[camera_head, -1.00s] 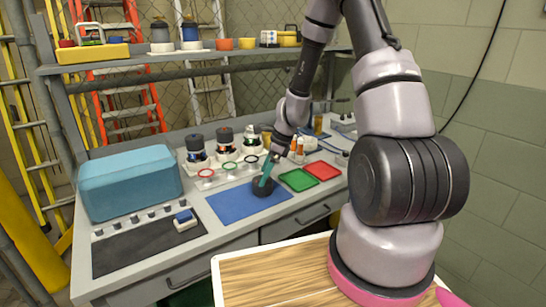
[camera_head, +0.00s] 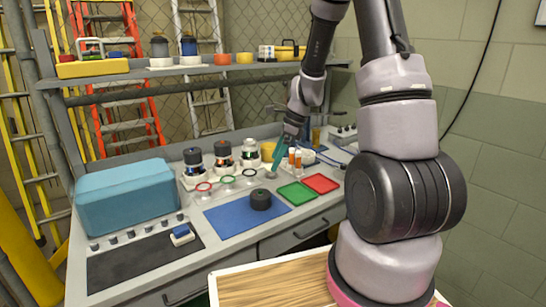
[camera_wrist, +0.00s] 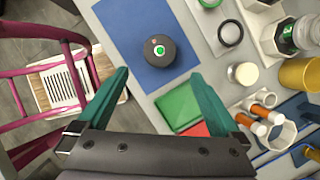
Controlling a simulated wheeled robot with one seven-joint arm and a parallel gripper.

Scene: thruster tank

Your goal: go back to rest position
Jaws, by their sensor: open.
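My gripper (camera_wrist: 153,100) is open and empty, its two teal fingers apart above the bench. In the head view my gripper (camera_head: 281,155) hangs over the bench behind the green tray, beside the orange-capped vials. A black round part (camera_head: 260,199) with a green centre lies on the blue mat (camera_head: 232,220); the part also shows in the wrist view (camera_wrist: 158,50), apart from the fingers. The green tray (camera_head: 297,194) and red tray (camera_head: 321,183) lie to the right of the mat.
A teal box (camera_head: 127,200) stands at the left, by a dark mat (camera_head: 140,262). Several canisters stand in holders behind red, green and black rings. Orange-capped vials (camera_head: 295,159) and a yellow cup (camera_head: 268,151) are close to my gripper. A shelf (camera_head: 190,70) crosses above the bench.

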